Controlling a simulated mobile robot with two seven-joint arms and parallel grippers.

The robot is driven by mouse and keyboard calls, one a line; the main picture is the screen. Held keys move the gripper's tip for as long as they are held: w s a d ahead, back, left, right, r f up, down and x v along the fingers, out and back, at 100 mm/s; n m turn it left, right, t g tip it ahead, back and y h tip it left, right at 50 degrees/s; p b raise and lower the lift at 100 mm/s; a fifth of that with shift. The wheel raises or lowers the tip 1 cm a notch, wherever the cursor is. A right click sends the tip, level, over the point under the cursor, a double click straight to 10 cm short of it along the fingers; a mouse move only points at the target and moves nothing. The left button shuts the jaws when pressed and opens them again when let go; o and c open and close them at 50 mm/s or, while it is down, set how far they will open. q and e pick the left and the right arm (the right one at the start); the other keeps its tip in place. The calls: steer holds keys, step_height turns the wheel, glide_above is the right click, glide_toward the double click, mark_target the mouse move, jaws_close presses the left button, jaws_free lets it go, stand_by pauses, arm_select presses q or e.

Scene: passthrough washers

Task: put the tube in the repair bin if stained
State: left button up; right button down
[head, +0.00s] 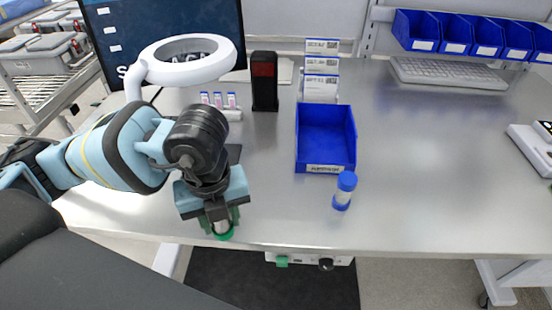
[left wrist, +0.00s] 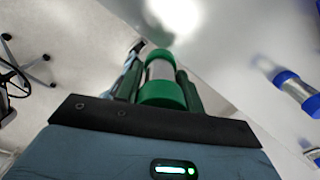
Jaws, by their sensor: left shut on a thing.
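My left gripper (head: 220,220) is shut on a tube with green ends (head: 223,236), held near the table's front edge. In the left wrist view the tube (left wrist: 160,73) lies between the fingers, with a pale, clear-looking middle; I see no clear stain on the part that shows, and the rest is hidden. My right gripper is not in view.
A white ring lamp (head: 190,62), a black post with a red panel (head: 264,82) and several small capped vials (head: 218,100) stand at the back left. Small blue bins (head: 455,34) hang above a keyboard (head: 450,74). The table's right half (head: 450,170) is mostly clear.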

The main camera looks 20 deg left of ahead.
arm_select(q)
steer(key=m, duration=0.5)
steer(key=shift+w+f, duration=0.15)
steer(key=shift+w, duration=0.15)
steer(key=m, duration=0.5)
steer(key=shift+w+f+m, duration=0.1)
steer(key=shift+w+m, duration=0.2)
steer(key=shift+w, duration=0.05)
steer(key=m, duration=0.5)
steer(key=shift+w+f, duration=0.15)
steer(key=shift+w, duration=0.15)
steer(key=m, duration=0.5)
steer(key=shift+w+f+m, duration=0.15)
steer(key=shift+w+m, duration=0.15)
steer(key=shift+m, duration=0.1)
steer(key=m, duration=0.5)
steer(key=shift+w+f, duration=0.1)
steer(key=shift+w, duration=0.2)
steer(key=m, duration=0.5)
steer(key=shift+w+a+f+m, duration=0.1)
steer(key=shift+w+f+m, duration=0.1)
steer(key=shift+w+m, duration=0.1)
steer(key=m, duration=0.5)
steer(key=shift+w+f, duration=0.15)
steer(key=shift+w, duration=0.15)
steer(key=m, duration=0.7)
steer(key=shift+w+a+f, duration=0.1)
steer(key=shift+w+f, duration=0.1)
steer(key=shift+w, duration=0.1)
